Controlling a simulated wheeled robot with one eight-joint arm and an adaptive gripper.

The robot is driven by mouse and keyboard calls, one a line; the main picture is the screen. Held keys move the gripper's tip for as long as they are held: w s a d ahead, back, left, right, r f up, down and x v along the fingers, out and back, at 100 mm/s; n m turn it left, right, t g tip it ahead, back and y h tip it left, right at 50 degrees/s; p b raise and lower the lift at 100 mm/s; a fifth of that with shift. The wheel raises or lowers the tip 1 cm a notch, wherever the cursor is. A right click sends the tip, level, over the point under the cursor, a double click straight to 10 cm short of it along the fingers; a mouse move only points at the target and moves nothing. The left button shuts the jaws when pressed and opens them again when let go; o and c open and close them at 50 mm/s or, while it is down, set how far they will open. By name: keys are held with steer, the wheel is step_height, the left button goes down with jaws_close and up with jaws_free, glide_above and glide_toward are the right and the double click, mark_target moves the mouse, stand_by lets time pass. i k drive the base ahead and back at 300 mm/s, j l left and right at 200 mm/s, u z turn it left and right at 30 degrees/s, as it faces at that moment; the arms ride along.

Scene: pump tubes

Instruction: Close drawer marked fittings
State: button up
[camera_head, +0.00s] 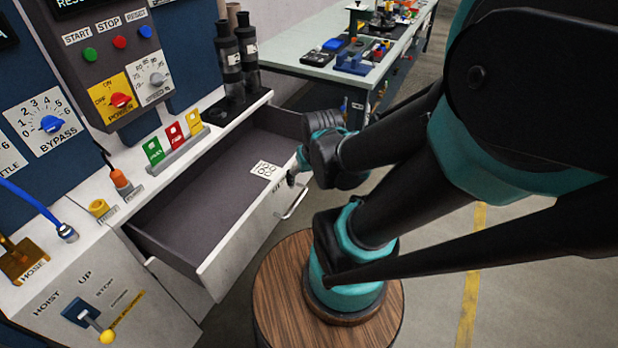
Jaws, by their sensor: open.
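The drawer (208,198) is pulled out of the white bench, with its dark inside exposed. A white card with printed digits (265,169) shows inside, near the right end of the front. The white drawer front (240,243) carries a metal bar handle (294,205) towards its right end. Dark lettering on the front is mostly covered or too small to read. My gripper (296,177) is at the top edge of the drawer front, above the handle. Its jaws are open and appear empty; I cannot tell whether they touch the front. My arm comes in from the right.
Black bottles (240,58) and green, red and yellow tags (176,143) stand on the bench top behind the drawer. A round wood-grained top (277,290) is below, partly hidden by my arm. A hoist lever (104,334) juts out at lower left. A cluttered table (290,55) stands behind.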

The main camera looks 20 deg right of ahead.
mark_target(207, 224)
steer(key=j+z, duration=0.25)
steer(key=z, duration=0.15)
steer(key=k+j+z, duration=0.1)
steer(key=j+z, duration=0.25)
